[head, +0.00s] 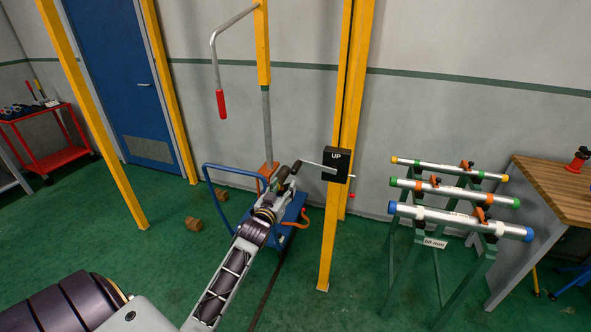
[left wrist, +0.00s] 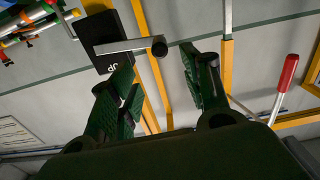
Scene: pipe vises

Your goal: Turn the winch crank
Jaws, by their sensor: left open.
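The winch is a black box marked UP (head: 337,164) on a yellow post. Its silver crank arm (head: 316,165) sticks out to the left and ends in a dark handle (head: 297,166). My left gripper (head: 287,172) is at this handle. In the left wrist view, the winch box (left wrist: 98,36), the crank arm (left wrist: 125,46) and the round handle end (left wrist: 158,47) show. The open fingers of the left gripper (left wrist: 157,65) stand on either side of the handle in the picture, with gaps visible. I cannot tell how deep the handle sits between them. My right gripper is not in view.
A yellow post (head: 334,230) carries the winch. A blue cart (head: 290,222) stands behind my left arm. A rack with several pipes (head: 455,190) and a wooden bench (head: 555,185) stand right. A red-handled bent lever (head: 221,103) hangs upper left. Green floor at left is mostly clear.

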